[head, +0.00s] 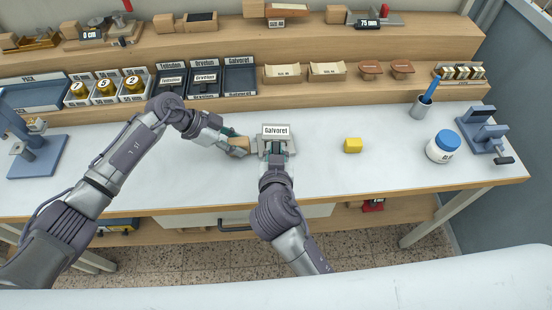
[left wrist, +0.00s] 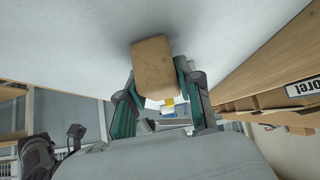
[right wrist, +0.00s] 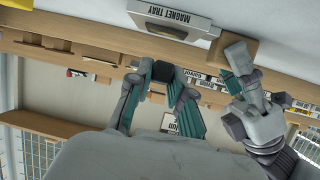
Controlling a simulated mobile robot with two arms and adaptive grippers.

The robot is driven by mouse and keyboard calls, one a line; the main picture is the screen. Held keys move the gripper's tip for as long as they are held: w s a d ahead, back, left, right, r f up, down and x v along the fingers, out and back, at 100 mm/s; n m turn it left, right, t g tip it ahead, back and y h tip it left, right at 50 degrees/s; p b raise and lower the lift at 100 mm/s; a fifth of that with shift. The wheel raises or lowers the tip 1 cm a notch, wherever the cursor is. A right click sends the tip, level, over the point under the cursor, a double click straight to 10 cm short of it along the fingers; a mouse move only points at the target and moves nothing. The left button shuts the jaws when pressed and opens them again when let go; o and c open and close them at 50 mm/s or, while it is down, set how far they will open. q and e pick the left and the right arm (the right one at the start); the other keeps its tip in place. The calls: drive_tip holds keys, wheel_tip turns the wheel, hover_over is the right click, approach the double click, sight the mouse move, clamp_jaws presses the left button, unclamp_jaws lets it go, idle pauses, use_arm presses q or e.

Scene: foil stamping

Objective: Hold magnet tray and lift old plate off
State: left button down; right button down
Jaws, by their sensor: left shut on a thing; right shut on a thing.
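The grey magnet tray (head: 291,146) lies on the white bench. Its lettered front edge shows in the right wrist view (right wrist: 172,17). A tan wooden block (left wrist: 165,66), which looks like the tray's handle, sits at its left side. My left gripper (head: 230,142) is shut on this block. The plate labelled Galvoret (head: 276,131) is over the tray in the head view. My right gripper (head: 275,152) is shut on it from the near side, and a small dark piece shows between the fingertips in the right wrist view. The gap between plate and tray cannot be judged.
A yellow block (head: 353,145) lies on the bench to the right. A white jar with blue lid (head: 443,146), a grey cup (head: 422,106) and a blue stand (head: 484,130) are further right. Labelled dark trays (head: 205,80) line the shelf behind.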

wheel_tip(320, 180, up, 5)
idle(0.3)
use_arm(q)
drive_tip(key=c, duration=0.7)
unclamp_jaws()
